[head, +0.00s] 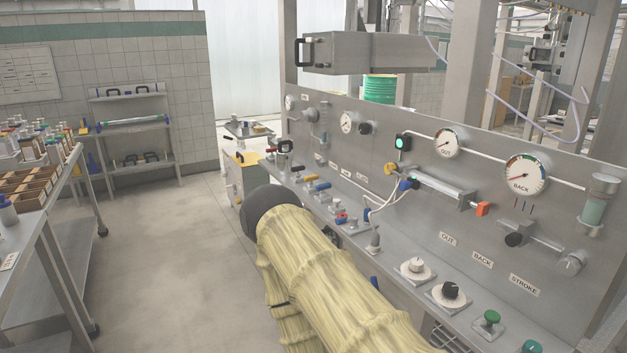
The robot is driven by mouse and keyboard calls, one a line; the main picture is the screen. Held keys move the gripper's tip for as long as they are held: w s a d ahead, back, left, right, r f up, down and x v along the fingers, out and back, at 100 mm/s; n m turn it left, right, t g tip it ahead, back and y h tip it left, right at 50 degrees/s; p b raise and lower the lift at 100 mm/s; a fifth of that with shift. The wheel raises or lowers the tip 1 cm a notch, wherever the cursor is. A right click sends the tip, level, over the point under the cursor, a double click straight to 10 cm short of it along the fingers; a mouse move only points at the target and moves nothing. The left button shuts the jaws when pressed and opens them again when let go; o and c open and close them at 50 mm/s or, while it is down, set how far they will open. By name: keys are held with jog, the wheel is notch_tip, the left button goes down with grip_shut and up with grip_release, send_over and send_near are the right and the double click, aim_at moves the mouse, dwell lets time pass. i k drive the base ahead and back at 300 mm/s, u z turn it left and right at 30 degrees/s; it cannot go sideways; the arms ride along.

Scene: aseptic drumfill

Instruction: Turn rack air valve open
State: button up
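A steel rack panel (430,205) with gauges, valves and knobs fills the right side of the head view. No part is clearly labelled as the air valve, so I cannot tell which it is. Small handles on the ledge include a yellow one (318,185) and a red and blue one (341,218). A yellow round fitting (390,169) and a blue fitting (406,185) sit mid-panel. A dark knob (514,240) is lower right. My arm, in a yellowish sleeve, crosses the lower middle and hides part of the ledge. My gripper is not visible.
Gauges marked OUT (446,143) and BACK (526,175) are on the panel. A green light (402,143) glows. Knobs, one black (450,291) and one green (492,317), stand on the front ledge. A cart with wooden trays (30,187) is left. The floor (165,260) between is clear.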

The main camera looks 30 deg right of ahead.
aim_at(323, 187)
jog(key=z, duration=1.15)
jog(key=k, duration=0.5)
jog(key=u, duration=0.35)
jog(key=i, duration=1.15)
jog(key=u, duration=0.05)
